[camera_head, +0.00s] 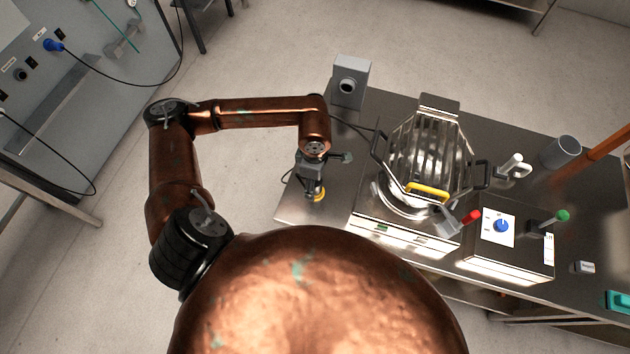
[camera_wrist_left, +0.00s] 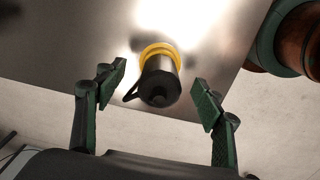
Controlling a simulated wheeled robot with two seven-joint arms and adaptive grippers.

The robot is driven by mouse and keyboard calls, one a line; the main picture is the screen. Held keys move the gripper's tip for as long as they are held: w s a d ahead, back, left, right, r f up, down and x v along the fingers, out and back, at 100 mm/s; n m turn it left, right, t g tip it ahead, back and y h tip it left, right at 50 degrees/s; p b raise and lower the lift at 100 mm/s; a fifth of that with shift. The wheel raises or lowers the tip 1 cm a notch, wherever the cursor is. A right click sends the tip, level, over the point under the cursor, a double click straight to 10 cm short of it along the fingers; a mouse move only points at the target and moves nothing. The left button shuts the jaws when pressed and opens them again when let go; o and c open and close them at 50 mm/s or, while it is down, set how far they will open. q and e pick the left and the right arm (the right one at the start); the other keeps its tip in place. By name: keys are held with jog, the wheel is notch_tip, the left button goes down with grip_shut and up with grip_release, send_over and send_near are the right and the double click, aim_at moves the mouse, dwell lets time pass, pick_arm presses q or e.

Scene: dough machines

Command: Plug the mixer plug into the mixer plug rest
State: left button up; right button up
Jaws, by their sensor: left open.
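The mixer plug is a black cylinder with a yellow ring (camera_head: 319,196) on the steel table, near its left edge. In the left wrist view the plug (camera_wrist_left: 159,82) lies between my left fingers, with visible gaps on both sides. A black loop, perhaps its cable, shows beside it. My left gripper (camera_head: 322,176) is open over the plug and partly hides it in the head view. The likely mixer plug rest is a grey box with a round dark socket (camera_head: 349,86), at the table's back left corner. My right gripper is not in view.
The mixer (camera_head: 428,150) with its wire guard stands right of the plug. A control box with a blue knob (camera_head: 502,226), a grey cup (camera_head: 563,151) and a green-knobbed lever (camera_head: 562,215) stand further right. A black cable runs between the grey box and mixer.

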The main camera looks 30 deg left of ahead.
pick_arm(q)
jog(key=shift+r+p, duration=0.85)
jog(key=shift+r, duration=1.25)
notch_tip(320, 180, up, 12)
dwell(1.1)
